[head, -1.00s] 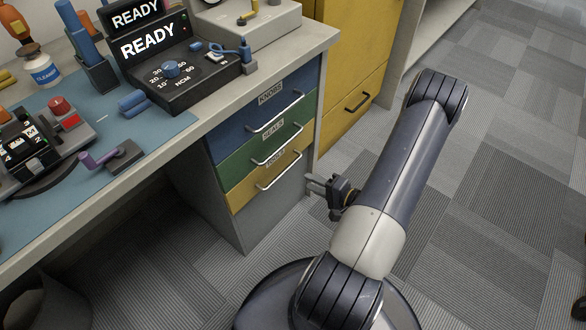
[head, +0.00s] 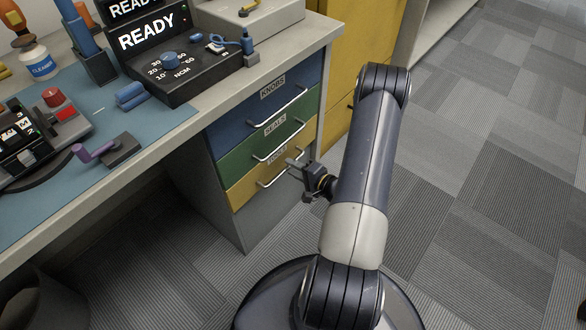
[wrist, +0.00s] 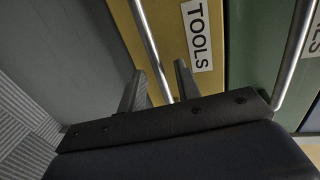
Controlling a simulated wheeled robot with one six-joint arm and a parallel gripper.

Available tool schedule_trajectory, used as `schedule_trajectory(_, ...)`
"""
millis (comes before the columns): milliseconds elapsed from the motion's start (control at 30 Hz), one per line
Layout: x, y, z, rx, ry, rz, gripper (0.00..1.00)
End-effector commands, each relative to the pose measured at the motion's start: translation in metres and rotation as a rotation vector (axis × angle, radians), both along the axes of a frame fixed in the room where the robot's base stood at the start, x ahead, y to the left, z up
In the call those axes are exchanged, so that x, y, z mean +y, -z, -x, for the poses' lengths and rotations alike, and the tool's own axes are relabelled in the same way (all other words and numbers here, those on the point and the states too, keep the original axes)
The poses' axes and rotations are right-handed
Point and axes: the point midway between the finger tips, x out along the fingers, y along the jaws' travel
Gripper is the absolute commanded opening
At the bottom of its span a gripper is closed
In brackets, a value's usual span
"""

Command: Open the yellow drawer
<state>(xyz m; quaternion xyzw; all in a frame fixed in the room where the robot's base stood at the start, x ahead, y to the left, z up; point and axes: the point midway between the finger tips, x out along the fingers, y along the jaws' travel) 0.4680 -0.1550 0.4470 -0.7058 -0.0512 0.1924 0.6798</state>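The yellow drawer (head: 243,193) is the lowest coloured drawer under the bench and looks shut. Its bar handle (head: 270,181) is partly hidden by my gripper (head: 292,168) in the head view. In the wrist view the yellow front (wrist: 178,28) bears a TOOLS label (wrist: 197,37). The silver handle (wrist: 150,40) runs down between the two fingers of my gripper (wrist: 159,80). The fingers are apart, with a gap on each side of the bar. I cannot tell how deep the bar sits between them.
The green drawer (head: 232,161) and blue drawer (head: 235,122) sit directly above, each with a bar handle. A larger yellow cabinet (head: 350,50) stands to the right. The benchtop (head: 290,50) overhangs above and carries equipment. Carpet floor (head: 460,230) is open to the right.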

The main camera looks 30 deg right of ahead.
Motion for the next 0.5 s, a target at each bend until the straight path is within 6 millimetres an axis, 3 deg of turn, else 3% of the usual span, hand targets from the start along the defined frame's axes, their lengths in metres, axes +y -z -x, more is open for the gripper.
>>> schedule_trajectory(367,0.0021,0.0010,-0.0055,0.000,0.000,0.000,0.32)
schedule_trajectory(500,0.0021,0.0010,-0.0054,0.000,0.000,0.000,0.22)
